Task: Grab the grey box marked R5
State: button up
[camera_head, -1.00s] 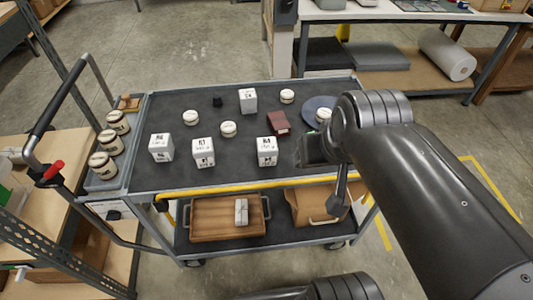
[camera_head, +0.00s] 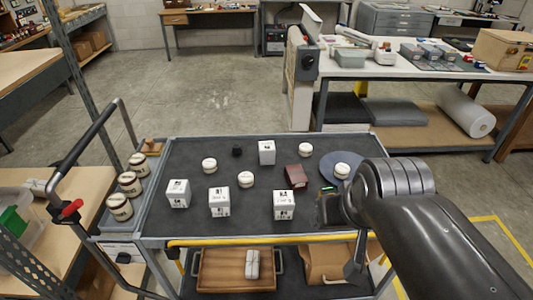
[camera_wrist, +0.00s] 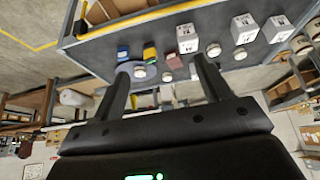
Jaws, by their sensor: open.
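Several pale grey-white boxes with dark markings stand on the cart's top: one at the left (camera_head: 178,193), one in the front middle (camera_head: 219,201), one at the front right (camera_head: 284,205) and one farther back (camera_head: 267,152). Their marks are too small to read, so I cannot tell which is R5. Pale boxes also show in the wrist view, one nearest (camera_wrist: 187,38) and others (camera_wrist: 244,28) to its right. My gripper (camera_wrist: 162,78) is open, its two dark fingers apart with nothing held. In the head view my arm hides most of it, right of the front right box.
The dark cart top (camera_head: 190,225) also holds round white lidded pots (camera_head: 246,179), a maroon box (camera_head: 296,176), a small black piece (camera_head: 237,151) and a blue disc (camera_head: 335,185). Brown-banded jars (camera_head: 129,183) line its left end. A yellow rail (camera_head: 260,239) runs along the front.

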jog(key=shift+o, duration=0.3)
jog(key=shift+o, duration=1)
